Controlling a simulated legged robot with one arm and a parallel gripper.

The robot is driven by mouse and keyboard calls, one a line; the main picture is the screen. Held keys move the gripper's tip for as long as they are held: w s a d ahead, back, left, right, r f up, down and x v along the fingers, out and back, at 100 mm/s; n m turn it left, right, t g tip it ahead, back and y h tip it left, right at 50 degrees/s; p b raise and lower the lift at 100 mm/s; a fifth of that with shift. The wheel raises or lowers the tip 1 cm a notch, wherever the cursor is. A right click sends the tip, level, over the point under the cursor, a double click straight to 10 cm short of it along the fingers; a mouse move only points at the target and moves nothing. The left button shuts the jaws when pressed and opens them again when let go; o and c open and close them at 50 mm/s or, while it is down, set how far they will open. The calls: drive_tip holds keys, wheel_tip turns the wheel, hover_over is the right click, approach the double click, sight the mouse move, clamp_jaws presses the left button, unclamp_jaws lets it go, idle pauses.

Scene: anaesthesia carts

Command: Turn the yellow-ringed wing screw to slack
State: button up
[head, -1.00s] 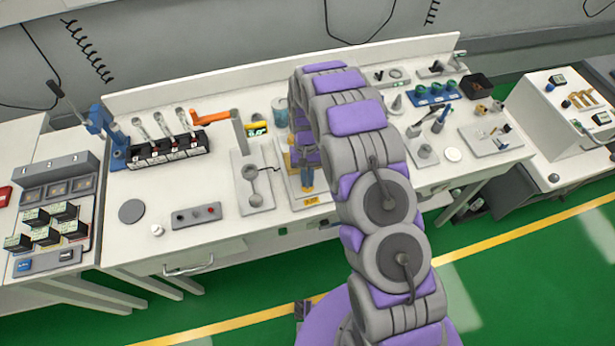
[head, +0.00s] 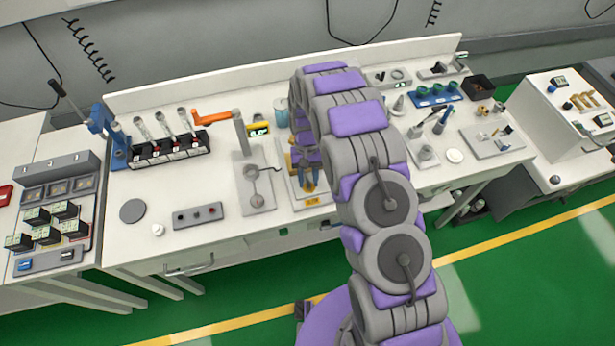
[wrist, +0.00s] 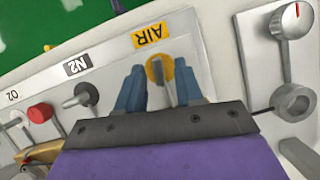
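The yellow-ringed wing screw (wrist: 160,70) sits on a light panel below a yellow AIR label (wrist: 164,34) that reads upside down in the wrist view. Its grey wing stands between the two blue fingers of my gripper (wrist: 158,88). The fingers are apart, with a visible gap on the left of the wing; the right finger is very close to it, and I cannot tell whether it touches. In the head view my gripper (head: 309,178) points down over the panel at the bench's front middle, and the screw is hidden there.
Along the panel are a grey knob (wrist: 88,96) by the N2 label and a red knob (wrist: 40,113). An orange-handled post (head: 241,132) stands left of my arm.

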drive_tip(key=v, duration=1.7)
drive_tip(key=shift+w+a+p, duration=0.15)
drive_tip(key=shift+p, duration=0.3)
drive_tip(key=shift+r, duration=0.15)
